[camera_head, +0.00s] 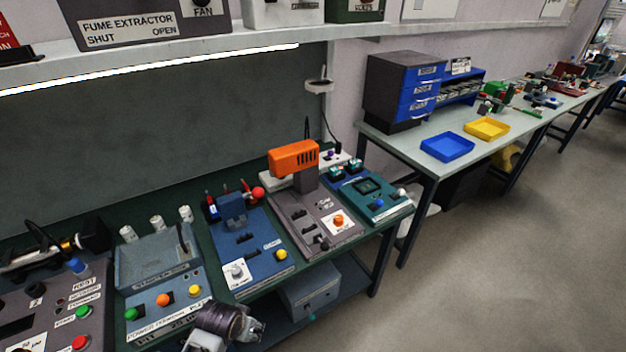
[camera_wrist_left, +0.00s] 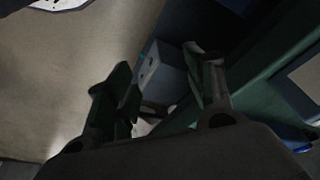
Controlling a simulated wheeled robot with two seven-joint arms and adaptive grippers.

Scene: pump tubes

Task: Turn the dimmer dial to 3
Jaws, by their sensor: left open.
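Two dial-like knobs show in the head view, and I cannot read which label says dimmer. One is a white knob (camera_head: 236,271) on a white plate at the front left of the blue panel (camera_head: 262,262). The other is an orange knob (camera_head: 338,221) on a white plate on the grey panel (camera_head: 300,215) under an orange lamp head. My left gripper (camera_head: 254,330) is in front of the bench edge, below and apart from the blue panel. In the left wrist view my left gripper (camera_wrist_left: 162,88) has its fingers spread with nothing between them. My right gripper is not in view.
A power panel (camera_head: 165,300) with several coloured buttons is left of the blue panel. A teal panel (camera_head: 372,195) is at the right end. A grey box (camera_head: 311,287) sits on the lower shelf. The floor (camera_head: 480,270) at the right is clear.

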